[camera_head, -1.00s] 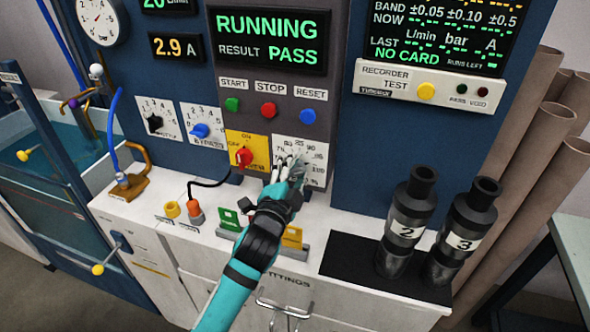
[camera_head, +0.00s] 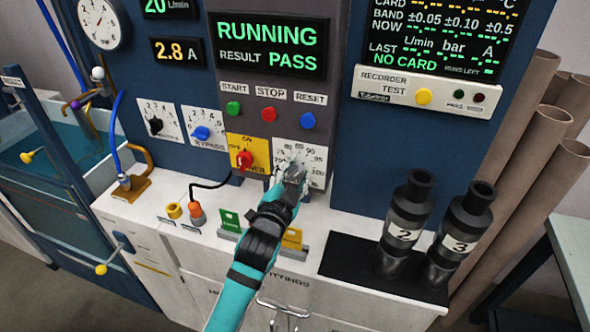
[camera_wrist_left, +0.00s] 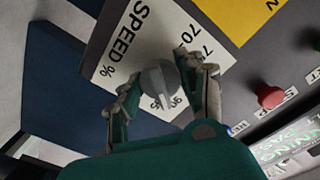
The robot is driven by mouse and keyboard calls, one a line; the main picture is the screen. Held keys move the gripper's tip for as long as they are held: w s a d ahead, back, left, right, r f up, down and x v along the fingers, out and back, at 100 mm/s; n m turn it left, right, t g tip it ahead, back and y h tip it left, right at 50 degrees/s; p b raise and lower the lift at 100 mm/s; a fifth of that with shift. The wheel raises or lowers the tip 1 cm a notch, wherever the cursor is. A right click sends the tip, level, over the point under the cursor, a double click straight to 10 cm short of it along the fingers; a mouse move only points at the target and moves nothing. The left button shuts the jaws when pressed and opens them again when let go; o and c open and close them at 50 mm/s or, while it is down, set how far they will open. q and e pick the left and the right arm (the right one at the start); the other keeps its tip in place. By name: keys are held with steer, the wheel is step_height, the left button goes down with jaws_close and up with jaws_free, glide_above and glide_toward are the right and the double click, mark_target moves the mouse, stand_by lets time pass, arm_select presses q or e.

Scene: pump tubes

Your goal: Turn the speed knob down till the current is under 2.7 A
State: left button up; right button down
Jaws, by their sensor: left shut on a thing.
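The speed dial plate (camera_head: 310,152) is on the panel, right of the red power switch (camera_head: 245,159). My left gripper (camera_head: 283,178) reaches up to it and hides the knob in the head view. In the left wrist view the grey speed knob (camera_wrist_left: 158,84) sits between the two fingers of my left gripper (camera_wrist_left: 160,88), which is shut on it. Beside it the plate reads "SPEED %" (camera_wrist_left: 123,42). The current display (camera_head: 178,50) shows 2.8 A. The large screen (camera_head: 268,46) shows RUNNING and RESULT PASS. My right gripper is not in view.
Green, red and blue buttons (camera_head: 270,115) sit above the dial. The bypass knob (camera_head: 201,132) and another black knob (camera_head: 155,126) are to the left. Black parts marked 2 (camera_head: 405,226) and 3 (camera_head: 460,232) stand on a black mat at right.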

arm_select(q)
steer(key=shift+n, duration=0.6)
steer(key=o, duration=1.2)
steer(key=v, duration=1.2)
